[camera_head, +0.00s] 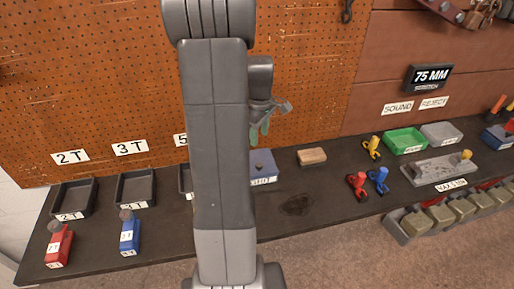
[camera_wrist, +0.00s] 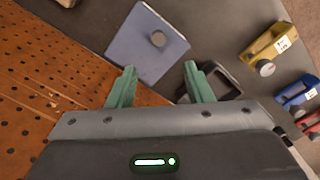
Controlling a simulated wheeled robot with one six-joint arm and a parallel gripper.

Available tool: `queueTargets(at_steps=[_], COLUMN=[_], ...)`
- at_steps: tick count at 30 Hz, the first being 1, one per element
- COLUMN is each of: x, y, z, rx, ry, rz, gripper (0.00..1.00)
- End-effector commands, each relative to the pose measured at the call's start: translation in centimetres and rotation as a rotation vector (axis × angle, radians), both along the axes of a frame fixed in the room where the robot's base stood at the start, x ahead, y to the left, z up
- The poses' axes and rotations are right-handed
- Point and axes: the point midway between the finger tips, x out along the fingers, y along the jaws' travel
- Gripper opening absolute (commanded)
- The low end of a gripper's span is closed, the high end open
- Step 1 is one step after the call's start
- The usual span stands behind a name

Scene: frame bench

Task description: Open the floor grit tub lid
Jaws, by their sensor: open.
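The grit tub shows in the head view as a blue-lidded box (camera_head: 262,162) on the bench, just right of my arm. Its front label is partly hidden by the arm. In the wrist view its square blue-grey lid (camera_wrist: 135,48) lies flat and appears closed, with a round dark knob (camera_wrist: 157,39) right of its middle. My gripper (camera_wrist: 160,70) is open and empty, its two green fingers apart and pointing toward the lid's near edge. In the head view my gripper (camera_head: 262,128) hangs above and behind the tub, apart from it.
Black trays (camera_head: 75,198) and red (camera_head: 60,245) and blue (camera_head: 129,236) tools stand left. A yellow tool (camera_wrist: 265,50) shows in the wrist view. A wooden block (camera_head: 312,156) and green tray (camera_head: 405,140) are right. An orange pegboard (camera_head: 90,70) rises behind the bench.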

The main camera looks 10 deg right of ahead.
Motion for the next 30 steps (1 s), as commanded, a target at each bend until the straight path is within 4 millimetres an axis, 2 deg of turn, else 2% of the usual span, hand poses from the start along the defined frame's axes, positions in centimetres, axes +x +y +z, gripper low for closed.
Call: queueTargets(at_steps=[7,21,30], x=[0.3,0.1,0.2], y=[-0.1,-0.1,-0.1], z=[-2.1,-11.1,-13.7], rx=[0.001,0.001,0.0], ry=[0.005,0.006,0.001], rz=[0.013,0.012,0.011], gripper=[0.46,0.46,0.46])
